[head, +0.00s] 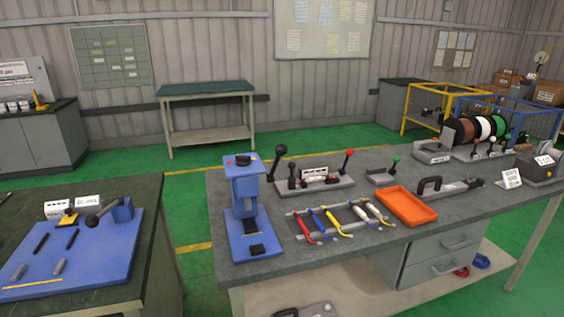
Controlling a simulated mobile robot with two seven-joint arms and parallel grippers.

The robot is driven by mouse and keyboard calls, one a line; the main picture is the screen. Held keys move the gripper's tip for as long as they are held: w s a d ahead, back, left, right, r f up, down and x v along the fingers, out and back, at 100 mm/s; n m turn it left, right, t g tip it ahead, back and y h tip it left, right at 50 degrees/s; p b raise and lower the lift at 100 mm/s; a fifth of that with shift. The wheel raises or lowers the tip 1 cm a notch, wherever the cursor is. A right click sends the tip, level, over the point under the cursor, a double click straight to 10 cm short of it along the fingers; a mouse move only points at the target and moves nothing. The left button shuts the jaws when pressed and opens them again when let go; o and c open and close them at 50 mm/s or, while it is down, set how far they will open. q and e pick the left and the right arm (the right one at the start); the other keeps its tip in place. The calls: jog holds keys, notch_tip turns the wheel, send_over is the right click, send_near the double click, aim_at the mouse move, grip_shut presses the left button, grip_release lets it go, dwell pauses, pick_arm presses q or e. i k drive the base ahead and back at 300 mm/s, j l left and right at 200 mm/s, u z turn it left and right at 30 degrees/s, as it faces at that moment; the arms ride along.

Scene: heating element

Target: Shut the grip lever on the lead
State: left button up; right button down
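Several levers stand on the grey workbench (345,225), and I cannot tell which is the grip lever. A long grey fixture (318,186) carries a red-knobbed lever (347,160) and black-knobbed levers (280,158), which stand raised. A further fixture with white-knobbed levers (490,145) is at the back right. No lead can be clearly made out. Neither of my grippers is in view.
A blue press (245,205) stands at the bench's left end. Pliers on a rack (340,218) and an orange tray (406,207) lie near the front. A blue board (75,255) with tools covers the left table. Wire spools (483,128) are at the back right. Green floor is open behind.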

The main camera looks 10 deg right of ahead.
aim_at(291, 164)
jog(key=i+j+z, duration=0.15)
jog(key=i+j, duration=0.5)
jog(key=i, duration=0.15)
